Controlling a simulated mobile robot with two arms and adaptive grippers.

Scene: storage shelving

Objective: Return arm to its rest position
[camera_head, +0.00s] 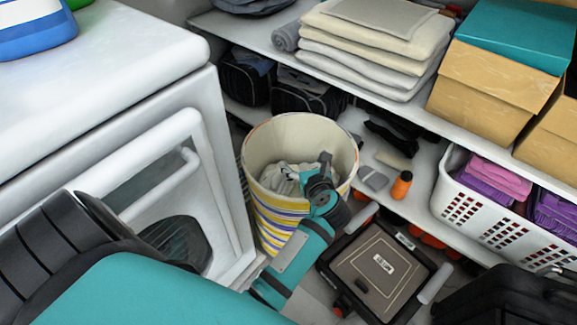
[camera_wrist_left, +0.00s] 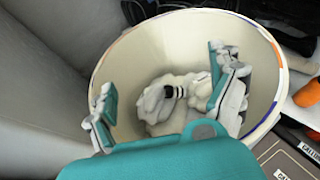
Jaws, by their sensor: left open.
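My left arm reaches down to a tall striped laundry bin (camera_head: 272,222) on the floor. My left gripper (camera_head: 306,180) is at the bin's open top, partly hidden by its own wrist in the head view. In the left wrist view, the left gripper (camera_wrist_left: 166,102) has its two teal and white fingers spread wide inside the cream rim (camera_wrist_left: 120,70). A crumpled whitish cloth (camera_wrist_left: 160,100) with a dark band lies in the bin, below and between the fingers; I see no cloth held. My right gripper does not show.
A white front-loading appliance (camera_head: 100,80) stands close on the left. Shelves at the back and right hold folded linens (camera_head: 375,40), cardboard boxes (camera_head: 490,95) and a white basket (camera_head: 470,215). A black-framed case (camera_head: 380,270) is right of the bin, near an orange bottle (camera_head: 401,185).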

